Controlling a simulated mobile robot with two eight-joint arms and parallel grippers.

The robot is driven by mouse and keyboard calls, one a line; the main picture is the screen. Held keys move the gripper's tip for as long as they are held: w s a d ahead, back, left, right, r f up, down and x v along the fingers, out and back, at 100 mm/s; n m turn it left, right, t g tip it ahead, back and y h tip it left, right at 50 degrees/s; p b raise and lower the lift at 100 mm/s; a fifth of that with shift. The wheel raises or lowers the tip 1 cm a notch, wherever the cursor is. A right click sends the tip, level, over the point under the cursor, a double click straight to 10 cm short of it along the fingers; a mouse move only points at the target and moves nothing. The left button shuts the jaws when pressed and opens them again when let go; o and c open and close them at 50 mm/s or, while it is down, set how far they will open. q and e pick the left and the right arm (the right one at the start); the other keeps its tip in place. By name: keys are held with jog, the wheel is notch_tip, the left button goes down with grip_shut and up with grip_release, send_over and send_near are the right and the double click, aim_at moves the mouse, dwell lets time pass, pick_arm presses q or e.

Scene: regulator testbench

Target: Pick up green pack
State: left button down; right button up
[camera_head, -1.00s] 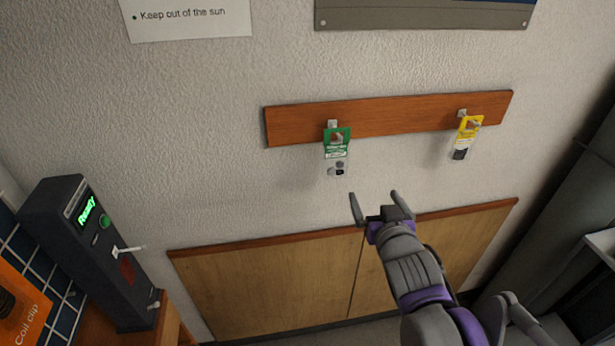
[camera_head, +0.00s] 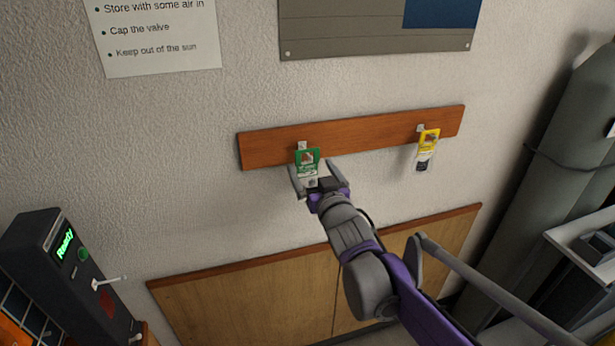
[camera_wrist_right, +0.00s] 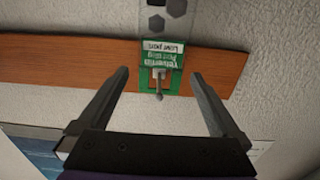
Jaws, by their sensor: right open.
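The green pack (camera_head: 307,162) hangs from a hook on the wooden rail (camera_head: 370,130). It has a green header card above a clear lower part. In the right wrist view the pack (camera_wrist_right: 160,52) appears upside down, with the hook's pin through its header. My right gripper (camera_head: 315,172) is open, its fingers on either side of the pack and overlapping its lower part in the head view. In the right wrist view there are gaps between the pack and both fingers (camera_wrist_right: 155,90). My left gripper is not in view.
A yellow pack (camera_head: 424,150) hangs on another hook to the right. A dark device with a green "Ready" display (camera_head: 66,244) stands at lower left. Wooden panels (camera_head: 250,300) line the lower wall. A grey cylinder (camera_head: 560,150) stands at the right.

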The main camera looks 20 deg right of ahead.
aim_at(308, 154)
jog(key=w, duration=0.4)
jog(key=shift+a+r, duration=0.1)
jog(key=shift+r, duration=0.05)
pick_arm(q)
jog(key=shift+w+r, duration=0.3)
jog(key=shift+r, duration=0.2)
pick_arm(e)
jog(key=shift+s, duration=0.15)
jog(key=c, duration=1.3)
jog(key=shift+r, duration=0.1)
